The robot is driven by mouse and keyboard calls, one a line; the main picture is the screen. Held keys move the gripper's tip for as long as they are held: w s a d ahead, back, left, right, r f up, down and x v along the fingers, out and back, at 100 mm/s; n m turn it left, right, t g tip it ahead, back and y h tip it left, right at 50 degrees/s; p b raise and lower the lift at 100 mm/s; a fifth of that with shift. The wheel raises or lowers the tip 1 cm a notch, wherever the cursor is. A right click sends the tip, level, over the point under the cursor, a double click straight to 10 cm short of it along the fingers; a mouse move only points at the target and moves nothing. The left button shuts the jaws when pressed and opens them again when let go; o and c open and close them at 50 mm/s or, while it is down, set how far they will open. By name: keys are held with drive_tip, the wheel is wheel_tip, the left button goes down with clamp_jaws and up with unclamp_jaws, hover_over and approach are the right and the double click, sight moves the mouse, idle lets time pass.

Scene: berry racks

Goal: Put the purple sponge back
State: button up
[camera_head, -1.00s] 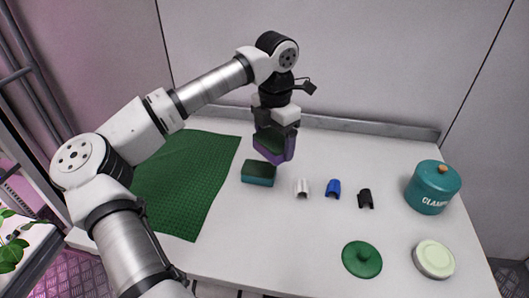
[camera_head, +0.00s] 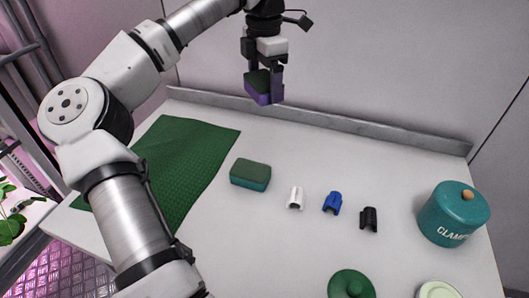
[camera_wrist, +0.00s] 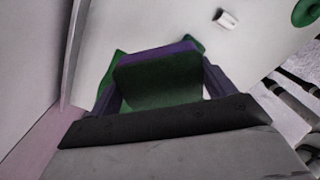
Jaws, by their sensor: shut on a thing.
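The purple sponge (camera_head: 262,93) has a dark green scouring top and is held in the air above the back part of the table. My gripper (camera_head: 265,84) is shut on it, one finger on each side. In the wrist view the sponge (camera_wrist: 160,75) sits between the two fingers, its green face toward the camera and a purple edge at the far side. A second sponge, teal with a dark green top (camera_head: 250,174), lies on the table below, right of the green mat.
A green cloth mat (camera_head: 185,160) lies at the left. White (camera_head: 296,199), blue (camera_head: 332,203) and black (camera_head: 369,219) clips stand in a row. A teal pot (camera_head: 453,215) is at the right. A green lid (camera_head: 350,285) and a pale lid (camera_head: 438,290) lie in front. A low ledge (camera_head: 330,126) runs along the back.

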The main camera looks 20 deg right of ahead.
sight(264, 155)
drive_tip(key=shift+w+r, duration=0.15)
drive_tip(key=shift+w, duration=0.1)
wheel_tip(264, 155, down, 20)
drive_tip(key=shift+r+p, duration=0.1)
drive_tip(key=shift+p, duration=1)
drive_tip(key=o, duration=0.9)
wheel_tip(264, 155, up, 12)
drive_tip(key=shift+r+b, duration=0.1)
drive_tip(key=shift+b, duration=0.7)
